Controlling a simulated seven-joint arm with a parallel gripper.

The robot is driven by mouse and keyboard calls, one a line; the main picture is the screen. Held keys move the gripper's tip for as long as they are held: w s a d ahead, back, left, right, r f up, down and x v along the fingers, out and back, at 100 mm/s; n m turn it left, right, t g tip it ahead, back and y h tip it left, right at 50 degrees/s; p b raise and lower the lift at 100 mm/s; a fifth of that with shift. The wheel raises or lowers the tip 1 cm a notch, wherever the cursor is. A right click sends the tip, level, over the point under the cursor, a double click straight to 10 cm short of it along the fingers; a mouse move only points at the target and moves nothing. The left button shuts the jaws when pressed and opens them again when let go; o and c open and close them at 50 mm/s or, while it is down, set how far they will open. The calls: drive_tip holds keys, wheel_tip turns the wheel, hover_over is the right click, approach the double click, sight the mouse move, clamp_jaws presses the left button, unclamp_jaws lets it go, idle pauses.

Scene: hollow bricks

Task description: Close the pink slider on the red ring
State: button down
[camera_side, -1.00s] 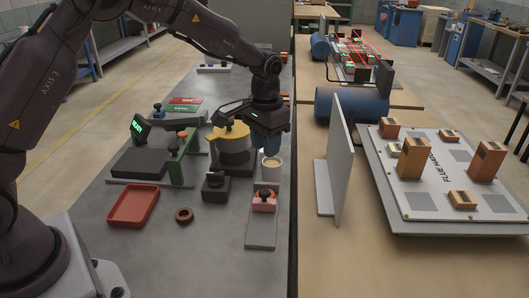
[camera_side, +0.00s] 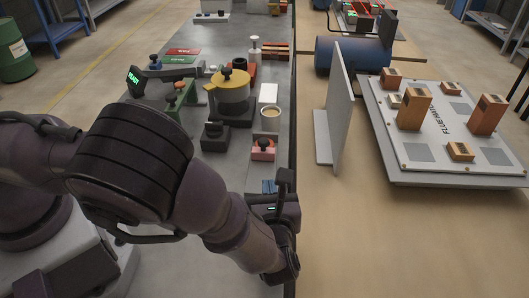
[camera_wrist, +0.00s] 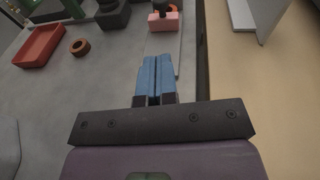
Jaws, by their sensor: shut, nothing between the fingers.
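My gripper (camera_side: 268,186) is on the near side of the slider, over or beside the strip. In the wrist view its blue fingers (camera_wrist: 155,61) are together and empty, pointing toward the slider with a gap between.
A red tray (camera_wrist: 40,45) lies left of the ring. An upright grey panel (camera_side: 335,105) stands on the wooden table to the right.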

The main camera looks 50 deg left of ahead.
sight(264, 145)
drive_tip(key=x, duration=1.4)
drive_tip(key=shift+w, duration=0.1)
